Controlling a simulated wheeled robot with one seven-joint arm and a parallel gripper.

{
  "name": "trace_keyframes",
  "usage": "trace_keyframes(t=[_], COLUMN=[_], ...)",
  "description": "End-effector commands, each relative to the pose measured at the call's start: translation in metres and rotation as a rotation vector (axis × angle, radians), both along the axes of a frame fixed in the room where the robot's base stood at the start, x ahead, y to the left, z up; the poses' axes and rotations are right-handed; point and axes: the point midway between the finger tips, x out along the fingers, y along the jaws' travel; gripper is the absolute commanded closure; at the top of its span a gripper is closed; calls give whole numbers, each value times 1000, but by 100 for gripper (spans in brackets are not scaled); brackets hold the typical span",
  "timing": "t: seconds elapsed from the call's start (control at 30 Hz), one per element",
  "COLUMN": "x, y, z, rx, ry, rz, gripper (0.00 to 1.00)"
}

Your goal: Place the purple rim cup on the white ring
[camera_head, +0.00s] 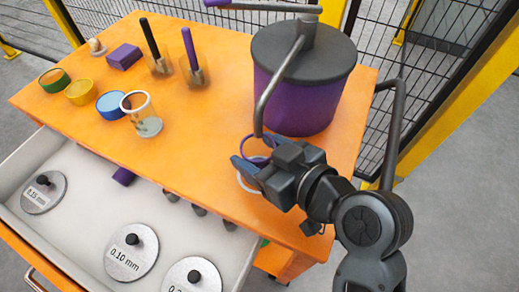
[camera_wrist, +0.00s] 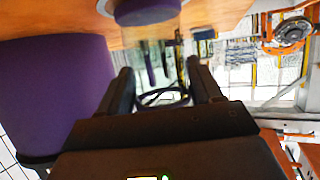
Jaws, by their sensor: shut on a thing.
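My gripper (camera_head: 250,168) is shut on the purple rim cup (camera_head: 258,142), low over the front right of the orange table. The cup is clear, and its purple rim shows just behind the jaws. In the wrist view the dark rim (camera_wrist: 165,97) lies between the two fingers (camera_wrist: 158,82). A white ring (camera_head: 240,182) shows partly below the jaws, on the table beneath the cup. My gripper hides most of the cup and much of the ring. I cannot tell whether the cup touches the ring.
A large purple drum (camera_head: 300,95) with a grey lid and bent handle stands close behind my gripper. Several cups, including a white-rimmed one (camera_head: 137,104), stand at the table's left. An open drawer (camera_head: 75,205) holding labelled discs juts out in front. Wire fencing stands behind.

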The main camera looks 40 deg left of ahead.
Motion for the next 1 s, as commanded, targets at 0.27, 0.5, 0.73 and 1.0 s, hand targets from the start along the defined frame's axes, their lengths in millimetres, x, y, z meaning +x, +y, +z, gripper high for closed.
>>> trace_keyframes(t=[0.27,0.5,0.73,1.0], x=[0,0,0,0], y=[0,0,0,0], z=[-3,-5,-5,-1], rx=[3,3,2,3], ry=[-1,-1,-1,-1], rz=[0,0,0,0], gripper=[66,28,10,10])
